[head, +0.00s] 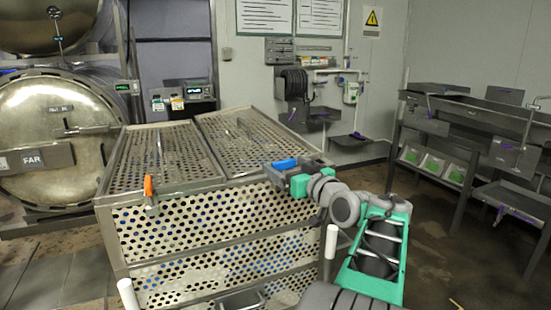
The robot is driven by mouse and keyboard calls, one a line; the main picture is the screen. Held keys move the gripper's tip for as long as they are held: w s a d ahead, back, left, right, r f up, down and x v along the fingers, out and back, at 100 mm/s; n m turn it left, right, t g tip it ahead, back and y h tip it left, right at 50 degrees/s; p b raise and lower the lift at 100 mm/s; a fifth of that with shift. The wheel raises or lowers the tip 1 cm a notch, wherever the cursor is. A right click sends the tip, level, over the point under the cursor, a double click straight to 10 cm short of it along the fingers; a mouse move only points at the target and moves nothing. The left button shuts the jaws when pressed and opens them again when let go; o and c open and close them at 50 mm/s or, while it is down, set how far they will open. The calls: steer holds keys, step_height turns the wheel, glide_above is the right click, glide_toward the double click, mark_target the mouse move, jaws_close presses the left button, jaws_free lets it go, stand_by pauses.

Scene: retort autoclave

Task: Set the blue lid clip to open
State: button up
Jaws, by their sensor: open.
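A perforated metal crate (215,218) stands in front of me, with two perforated lid panels on top. The blue lid clip (284,164) is at the front edge of the right lid panel (250,140). My gripper (277,173), with a teal body, is right beside the blue clip and overlaps its lower part. The gripper is open. Whether its fingers touch the clip cannot be told from this view, and the clip's lower end is hidden. An orange clip (148,187) stands upright at the front edge of the left lid panel (163,157).
White-capped posts (331,242) rise at the crate's near side. A round autoclave door (55,120) marked FAR is at the left. A grey bench (460,115) with trays stands at the right. The floor between the crate and the bench is clear.

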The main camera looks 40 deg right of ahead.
mark_target(279, 162)
steer(key=w, duration=0.1)
steer(key=w+p, duration=0.1)
steer(key=w, duration=0.2)
steer(key=shift+w+d, duration=0.4)
steer(key=shift+c, duration=0.3)
steer(key=c, duration=1.3)
steer(key=shift+f+h+b, duration=0.25)
steer(key=shift+h+b, duration=0.05)
steer(key=shift+b, duration=0.3)
steer(key=shift+s+m+h+b, duration=0.1)
steer(key=shift+m+h+b, duration=0.3)
steer(key=shift+m, duration=0.1)
steer(key=shift+d+r+g+h, duration=0.15)
steer(key=shift+r+g+h, duration=0.1)
steer(key=shift+g+h, duration=0.05)
steer(key=o, duration=1.4)
steer(key=shift+c, duration=0.2)
